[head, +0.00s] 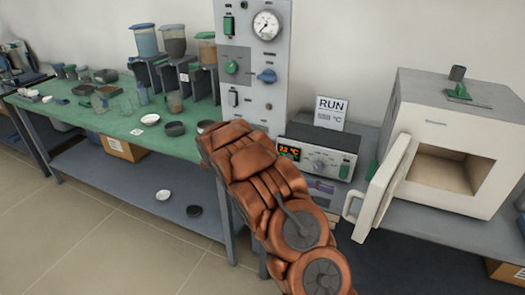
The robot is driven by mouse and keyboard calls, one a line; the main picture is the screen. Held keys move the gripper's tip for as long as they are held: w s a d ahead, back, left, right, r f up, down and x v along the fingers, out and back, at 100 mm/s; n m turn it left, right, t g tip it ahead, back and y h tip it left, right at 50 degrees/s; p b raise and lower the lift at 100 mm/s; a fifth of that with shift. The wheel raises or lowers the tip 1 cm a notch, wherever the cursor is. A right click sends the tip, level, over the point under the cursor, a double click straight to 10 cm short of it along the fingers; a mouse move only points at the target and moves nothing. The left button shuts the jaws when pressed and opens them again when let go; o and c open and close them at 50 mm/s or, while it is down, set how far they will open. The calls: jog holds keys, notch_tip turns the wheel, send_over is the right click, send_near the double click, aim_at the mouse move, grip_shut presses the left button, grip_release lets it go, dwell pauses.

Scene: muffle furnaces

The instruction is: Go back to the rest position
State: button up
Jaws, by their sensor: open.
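My copper-coloured arm rises from the bottom of the head view and reaches up and left, in front of the bench's right end. Its far end covers part of the green bench top (110,122) and the foot of the grey control panel (262,87). I cannot make out my gripper's fingers; the gripper is not visible in this view. No object is seen held. What lies directly behind my arm is hidden.
A white muffle furnace (440,118) stands at the right, its door (383,187) swung open toward me and its chamber empty. A controller box (318,155) and a RUN sign (331,112) stand beside it. Floor at lower left is clear.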

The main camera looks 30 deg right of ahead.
jog(key=s+a+r+m+t+y+p, duration=0.3)
jog(key=s+a+r+m+t+y, duration=0.15)
jog(key=s+a+r, duration=0.35)
jog(key=s+a+m+t+y+p, duration=0.1)
jog(key=s+a+t+y, duration=0.2)
jog(key=a, duration=0.6)
jog(key=s+a+m+t+y+p, duration=0.1)
jog(key=s+a+t+y, duration=0.2)
jog(key=a, duration=0.7)
jog(key=shift+s+r+t, duration=0.2)
jog(key=shift+s+t, duration=1.05)
jog(key=shift+s, duration=0.5)
jog(key=shift+d+m, duration=0.15)
jog(key=shift+m, duration=0.1)
